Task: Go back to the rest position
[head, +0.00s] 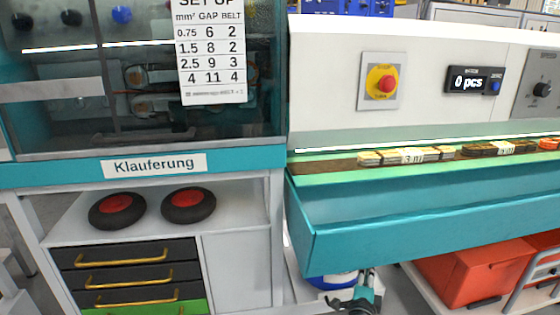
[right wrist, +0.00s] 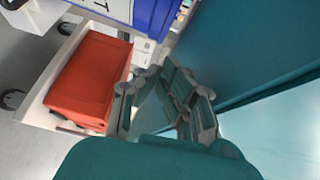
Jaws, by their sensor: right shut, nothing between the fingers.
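My right gripper (head: 362,297) shows at the bottom of the head view, low in front of the teal machine trough (head: 420,215). In the right wrist view, the same gripper (right wrist: 178,92) is shut and holds nothing. A teal panel (right wrist: 265,45) stands close beside it on the right of that view. My left gripper is not in view.
A red bin (head: 470,270) stands on a low white cart at the right; it also shows in the right wrist view (right wrist: 88,80). Cable bundles (head: 405,156) lie on the machine's belt. Two black reels with red centres (head: 118,208) lie on a grey shelf above drawers.

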